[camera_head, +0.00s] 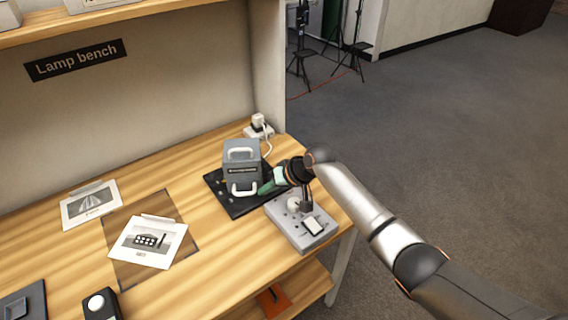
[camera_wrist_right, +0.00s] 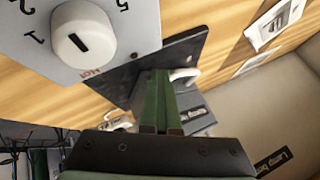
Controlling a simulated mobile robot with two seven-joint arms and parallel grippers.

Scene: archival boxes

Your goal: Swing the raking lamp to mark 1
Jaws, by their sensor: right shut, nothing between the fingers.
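A grey box-shaped lamp unit (camera_head: 242,165) with two white handles and a dark label stands on a black base plate (camera_head: 216,186) on the bench. It also shows partly behind my fingers in the wrist view (camera_wrist_right: 196,116). My right gripper (camera_head: 264,189) is shut and empty, its green fingers at the right side of the lamp unit's lower front. I cannot tell whether they touch it. In the wrist view, the shut fingers (camera_wrist_right: 158,75) point towards a white handle (camera_wrist_right: 186,75). My left gripper is not in view.
A grey control box (camera_head: 290,232) with a white dial and switch sits beside the base plate, under my right wrist. Its dial (camera_wrist_right: 82,36) has numbers around it. A white plug (camera_head: 258,122) stands behind. Printed sheets (camera_head: 148,241) lie left. The bench edge is close at right.

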